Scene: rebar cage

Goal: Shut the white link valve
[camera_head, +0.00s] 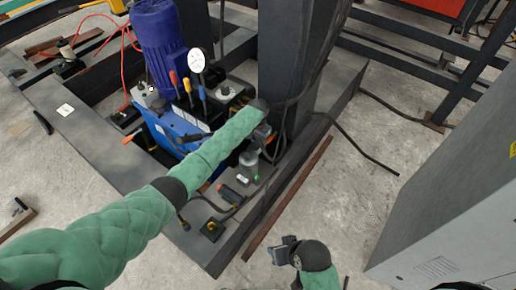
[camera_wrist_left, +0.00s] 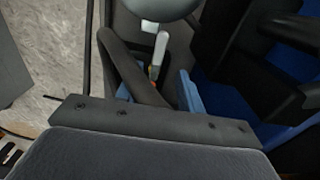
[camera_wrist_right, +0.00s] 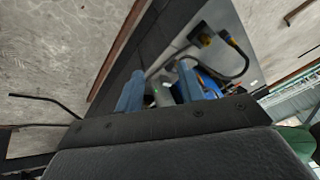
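A white lever (camera_wrist_left: 160,48), which looks like the white link valve's handle, stands in the left wrist view ahead of the gap between my left fingers. My left gripper (camera_wrist_left: 156,92) is open there, its blue pads apart, and the lever does not look gripped. A dark bar crosses part of the gap. In the head view my left gripper (camera_head: 262,132) is over the power unit beside the dark column, and I cannot make out the lever there. My right gripper (camera_head: 284,251) is low in front of the unit; the right wrist view shows its pads (camera_wrist_right: 160,88) apart and empty.
The blue motor (camera_head: 160,45), a white dial gauge (camera_head: 197,60) and red and blue-handled levers (camera_head: 186,88) stand left of my left gripper. The dark column (camera_head: 292,70) rises behind it. A grey cabinet (camera_head: 450,190) is at right. Open concrete floor (camera_head: 350,180) lies between.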

